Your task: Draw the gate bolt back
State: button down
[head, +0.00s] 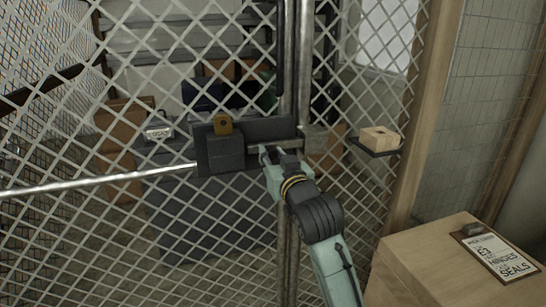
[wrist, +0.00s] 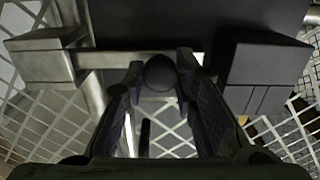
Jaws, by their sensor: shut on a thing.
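The gate bolt is a metal bar on a dark plate (head: 270,128) fixed to the mesh gate. In the wrist view the bolt bar (wrist: 108,60) reaches into the pale keeper block (wrist: 45,57) at left. The dark housing block (wrist: 262,72) is at right; it also shows in the head view (head: 225,154). The keeper (head: 314,139) is right of the plate, by the gate post. My gripper (head: 270,157) is shut on the bolt's round dark knob (wrist: 160,73), with a finger on each side. The knob is hidden by my gripper in the head view.
A pale rail (head: 90,182) crosses at left. A small shelf (head: 376,148) with a wooden block (head: 380,137) is right of the gate. A carton (head: 420,262) with a clipboard (head: 497,252) stands front right.

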aim_at(255, 150)
jog(key=shift+a, duration=0.15)
jog(key=shift+s+a, duration=0.25)
jog(key=shift+a, duration=0.45)
jog(key=shift+s+a, duration=0.2)
jog(key=shift+a, duration=0.45)
jog(key=c, duration=1.3)
grip_release()
jog(key=shift+d, duration=0.1)
